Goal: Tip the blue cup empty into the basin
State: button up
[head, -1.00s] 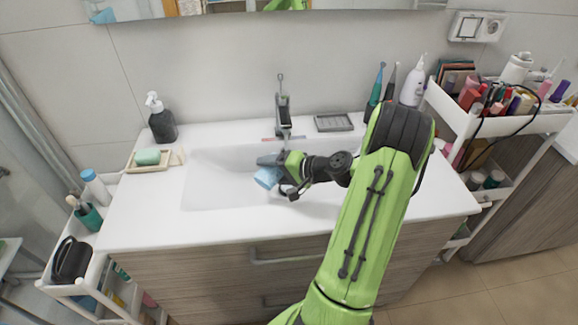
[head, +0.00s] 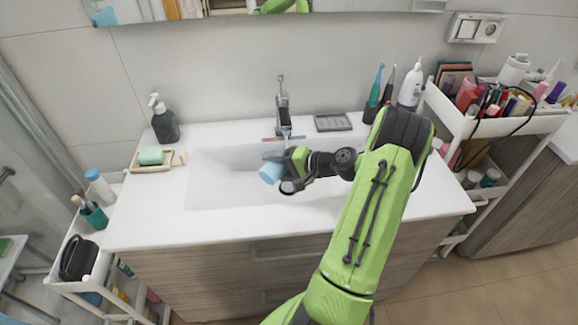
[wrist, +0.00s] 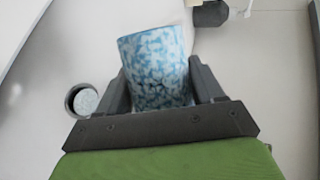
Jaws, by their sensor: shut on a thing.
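The blue cup (head: 271,172) is held over the white basin (head: 212,184) and looks tilted, with one end toward the lower left. In the wrist view the cup (wrist: 158,68) has a mottled blue and white pattern and sits between both dark fingers. My gripper (head: 284,162) is shut on it; the wrist view also shows my gripper (wrist: 160,92) with a finger on each side. The inside of the cup is not visible, so I cannot tell what is in it.
The tap (head: 283,108) stands behind the basin, close to my gripper. A soap dispenser (head: 164,121) and a soap dish (head: 153,158) are at the left of the counter. A grey tray (head: 333,122) lies at the back. A crowded cart (head: 462,126) stands at the right.

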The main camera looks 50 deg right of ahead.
jog(key=shift+d+r+m+y+p, duration=0.2)
jog(key=shift+r+m+y+p, duration=0.3)
jog(key=shift+p, duration=0.75)
jog(key=shift+f, duration=0.2)
